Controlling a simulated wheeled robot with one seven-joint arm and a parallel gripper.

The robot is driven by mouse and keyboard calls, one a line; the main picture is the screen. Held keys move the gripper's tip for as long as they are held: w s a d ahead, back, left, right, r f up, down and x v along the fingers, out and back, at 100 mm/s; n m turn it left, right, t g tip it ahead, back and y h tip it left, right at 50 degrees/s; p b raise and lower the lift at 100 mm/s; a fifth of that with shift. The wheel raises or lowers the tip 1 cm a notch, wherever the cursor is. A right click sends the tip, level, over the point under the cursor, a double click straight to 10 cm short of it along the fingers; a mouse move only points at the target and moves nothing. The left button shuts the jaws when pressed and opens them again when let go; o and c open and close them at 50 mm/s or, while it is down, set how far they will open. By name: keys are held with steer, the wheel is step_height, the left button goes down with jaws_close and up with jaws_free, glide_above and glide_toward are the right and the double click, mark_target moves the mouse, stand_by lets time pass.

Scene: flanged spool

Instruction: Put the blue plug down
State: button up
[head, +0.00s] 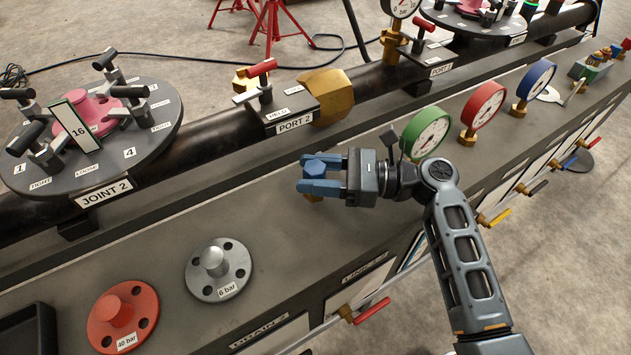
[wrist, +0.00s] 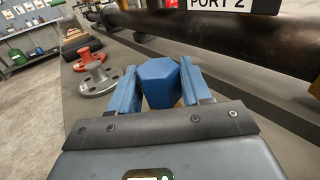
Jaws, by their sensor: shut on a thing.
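The blue plug (head: 315,168) has a faceted blue head and sits between the blue fingers of my gripper (head: 318,180) in the head view. In the wrist view the plug (wrist: 160,82) fills the gap between the fingertips of my gripper (wrist: 160,88). The gripper is shut on it. A small brass-coloured part (head: 311,197) shows just under the fingers. The gripper is over the grey bench top (head: 270,215), in front of the pipe near the PORT 2 label. I cannot tell whether the plug's lower end touches the bench.
A grey 6 bar flange (head: 218,270) and a red 40 bar flange (head: 123,316) lie to the left. Green (head: 426,134), red (head: 483,113) and blue (head: 535,87) gauges stand to the right. The pipe with PORT 2 (head: 295,125) runs behind. The bench between gripper and grey flange is clear.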

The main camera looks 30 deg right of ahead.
steer(key=shift+f, duration=0.95)
steer(key=shift+f, duration=0.15)
steer(key=o, duration=1.2)
steer(key=v, duration=1.2)
steer(key=shift+p, duration=0.35)
